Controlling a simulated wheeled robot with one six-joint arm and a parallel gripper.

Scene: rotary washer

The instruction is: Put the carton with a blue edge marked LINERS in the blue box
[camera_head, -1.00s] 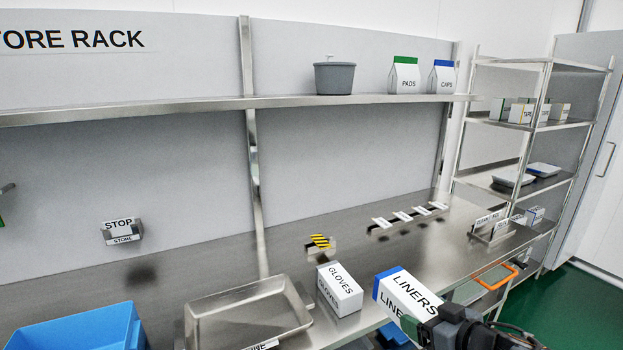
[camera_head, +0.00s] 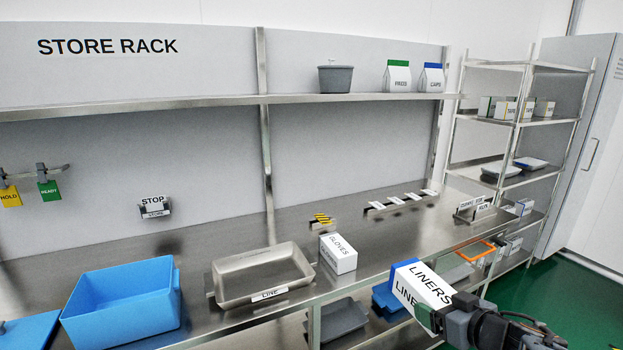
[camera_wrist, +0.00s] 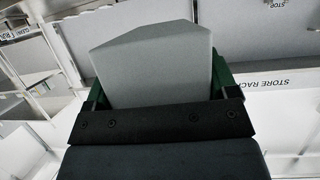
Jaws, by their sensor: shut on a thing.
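The white LINERS carton (camera_head: 428,287) with a blue edge is held out in front of the steel bench at the lower right of the head view. My gripper (camera_head: 447,316) is shut on its near end. In the wrist view the carton (camera_wrist: 155,62) shows as a plain grey block between the fingers of my gripper (camera_wrist: 158,95); its lettering is hidden there. The open blue box (camera_head: 122,312) stands on the bench at the lower left of the head view, well left of the carton. The part of its inside that I see looks empty.
A steel tray marked LINE (camera_head: 262,278) and a GLOVES carton (camera_head: 340,255) stand on the bench between the blue box and my gripper. A blue lid-like piece (camera_head: 30,330) lies left of the box. A wire rack (camera_head: 515,150) stands at the right.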

